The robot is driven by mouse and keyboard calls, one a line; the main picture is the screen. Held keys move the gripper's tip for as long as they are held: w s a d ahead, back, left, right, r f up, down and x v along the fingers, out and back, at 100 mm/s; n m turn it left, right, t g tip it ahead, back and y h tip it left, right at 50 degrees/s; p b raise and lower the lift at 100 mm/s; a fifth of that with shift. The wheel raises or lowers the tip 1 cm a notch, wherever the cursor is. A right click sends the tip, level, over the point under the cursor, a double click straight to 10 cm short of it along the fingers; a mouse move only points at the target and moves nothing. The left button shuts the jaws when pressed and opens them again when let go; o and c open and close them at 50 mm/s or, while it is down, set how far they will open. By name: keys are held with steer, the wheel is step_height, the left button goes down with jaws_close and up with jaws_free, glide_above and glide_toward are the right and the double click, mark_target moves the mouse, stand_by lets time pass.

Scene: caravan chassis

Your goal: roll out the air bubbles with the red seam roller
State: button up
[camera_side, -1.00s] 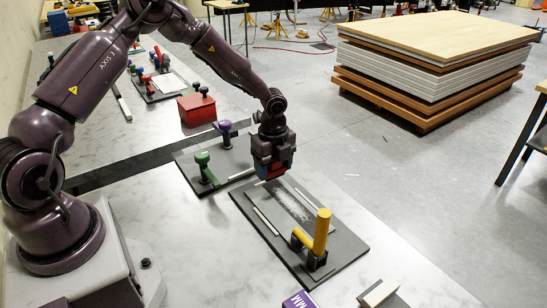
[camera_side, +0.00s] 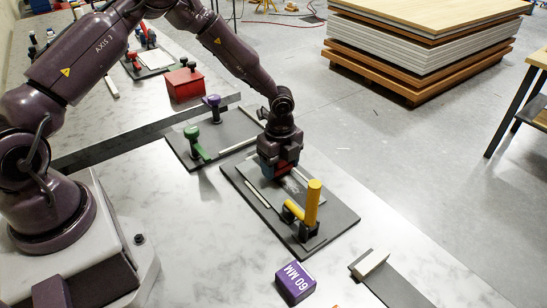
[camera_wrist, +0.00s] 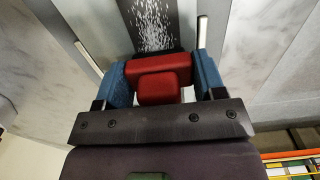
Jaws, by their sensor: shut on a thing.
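My gripper (camera_side: 280,170) is shut on the red seam roller (camera_wrist: 158,72). In the wrist view its red body sits between my two blue fingers (camera_wrist: 207,76). The roller is low over the grey sheet on the dark board (camera_side: 335,226), at the edge of a patch of white speckled bubbles (camera_wrist: 153,24). The patch is partly hidden by my gripper in the side view. I cannot tell whether the roller touches the sheet.
Pale strips (camera_side: 257,194) flank the sheet. Green (camera_side: 193,142) and purple (camera_side: 212,106) handled tools stand on another board behind. A purple 60 MM block (camera_side: 295,283) and a pale block (camera_side: 370,262) are in front.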

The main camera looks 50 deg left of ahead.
mark_target(301, 195)
steer(key=shift+d, duration=4.15)
steer(key=shift+a, duration=7.5)
step_height(301, 195, up, 8)
steer(key=shift+r, duration=0.2)
steer(key=shift+d, duration=0.2)
